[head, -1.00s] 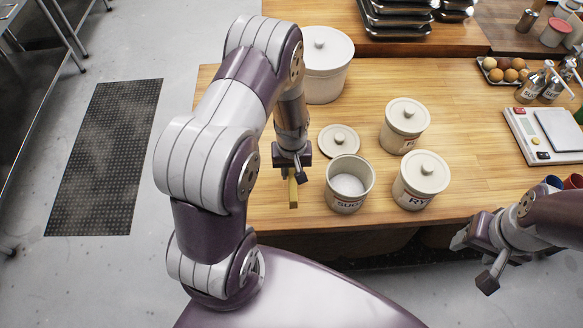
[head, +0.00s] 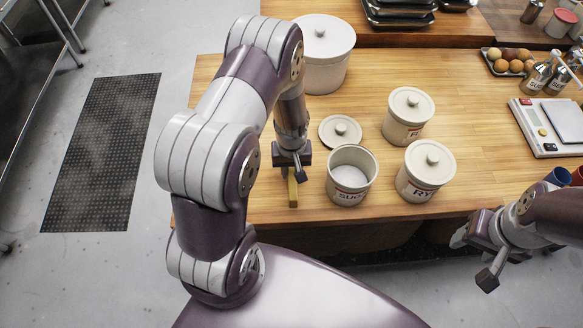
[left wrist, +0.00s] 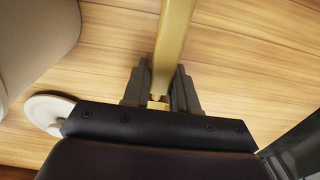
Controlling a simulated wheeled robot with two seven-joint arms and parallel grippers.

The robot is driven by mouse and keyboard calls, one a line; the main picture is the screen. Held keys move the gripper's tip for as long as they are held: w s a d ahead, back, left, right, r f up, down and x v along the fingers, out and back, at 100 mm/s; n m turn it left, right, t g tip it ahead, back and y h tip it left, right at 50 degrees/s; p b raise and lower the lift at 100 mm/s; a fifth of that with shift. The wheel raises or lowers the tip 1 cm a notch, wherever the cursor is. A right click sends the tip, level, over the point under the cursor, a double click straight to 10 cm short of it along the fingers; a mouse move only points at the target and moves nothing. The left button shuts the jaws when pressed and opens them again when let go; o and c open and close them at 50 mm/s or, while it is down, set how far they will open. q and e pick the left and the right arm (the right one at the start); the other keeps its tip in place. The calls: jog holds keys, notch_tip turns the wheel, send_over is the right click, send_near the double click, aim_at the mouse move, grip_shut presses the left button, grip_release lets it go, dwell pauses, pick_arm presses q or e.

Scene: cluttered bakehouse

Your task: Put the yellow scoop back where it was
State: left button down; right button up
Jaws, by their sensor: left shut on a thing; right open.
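The yellow scoop (head: 292,190) hangs in my left gripper (head: 291,172), to the left of the open sugar canister (head: 351,190). In the left wrist view the scoop (left wrist: 175,40) runs up from between the two fingers of my left gripper (left wrist: 161,92), which is shut on it. The scoop's far end is out of that view. White sugar (head: 349,174) shows inside the canister. Its likely lid (head: 340,131) lies flat on the table behind it. My right gripper (head: 478,252) is open and empty near the table's front edge at the right.
Two lidded canisters, one marked RYE (head: 425,185) and a smaller-looking one (head: 407,125), stand right of the sugar. A large lidded crock (head: 325,70) is behind. A scale (head: 548,128), bottles (head: 537,78) and eggs (head: 508,64) are at the right.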

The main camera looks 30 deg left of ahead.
aim_at(292, 169)
pick_arm(q)
jog(key=shift+f, duration=0.3)
jog(key=c, duration=0.8)
grip_release()
notch_tip(292, 169, up, 13)
jog(key=b, duration=0.1)
jog(key=shift+f+b, duration=0.15)
jog(key=shift+b, duration=0.25)
